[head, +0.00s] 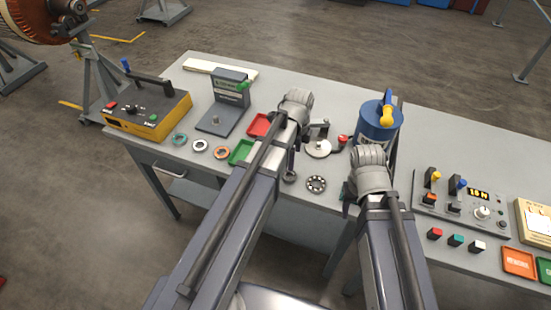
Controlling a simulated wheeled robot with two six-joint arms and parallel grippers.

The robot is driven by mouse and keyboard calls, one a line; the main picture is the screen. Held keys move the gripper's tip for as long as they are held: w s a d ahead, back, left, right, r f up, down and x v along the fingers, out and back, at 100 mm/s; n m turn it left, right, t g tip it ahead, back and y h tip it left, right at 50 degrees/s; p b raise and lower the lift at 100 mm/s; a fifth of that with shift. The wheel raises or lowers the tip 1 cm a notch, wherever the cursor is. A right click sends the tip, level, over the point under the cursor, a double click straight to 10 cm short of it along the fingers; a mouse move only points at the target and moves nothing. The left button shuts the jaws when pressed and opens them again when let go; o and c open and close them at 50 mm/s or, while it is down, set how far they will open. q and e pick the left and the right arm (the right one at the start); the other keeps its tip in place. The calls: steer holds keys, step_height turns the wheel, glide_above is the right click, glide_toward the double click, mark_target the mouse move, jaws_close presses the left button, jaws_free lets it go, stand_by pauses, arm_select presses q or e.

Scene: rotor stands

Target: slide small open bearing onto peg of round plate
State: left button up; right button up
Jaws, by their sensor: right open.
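The round plate (318,149) is a pale disc on the table between my two arms, with a small upright part beside it. Its peg is too small to make out clearly. An open bearing with visible balls (316,184) lies flat near the front edge. A smaller dark ring-shaped bearing (290,177) lies just left of it, partly beside my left arm. My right gripper (349,194) is open, right of the bearings and apart from them, largely hidden by its wrist. My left gripper (291,143) is near the plate's left side, its fingers mostly hidden by its arm.
Teal (179,139), white (199,146) and orange (221,153) rings lie at left. Red (258,125) and green (240,153) trays sit near my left arm. A blue canister (377,124) stands behind my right arm. A control panel (462,213) is at right.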

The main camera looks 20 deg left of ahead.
mark_target(289, 177)
arm_select(q)
steer(key=shift+m, duration=0.3)
steer(key=f+b, duration=0.3)
steer(key=a+f+b, duration=0.1)
steer(key=f+b, duration=0.6)
steer(key=shift+a, duration=0.2)
arm_select(e)
step_height(289, 177, down, 10)
steer(key=shift+a, duration=0.25)
steer(key=shift+s, duration=0.1)
arm_select(q)
steer(key=c, duration=1.2)
steer(key=shift+s, duration=0.1)
arm_select(e)
steer(key=shift+s, duration=0.15)
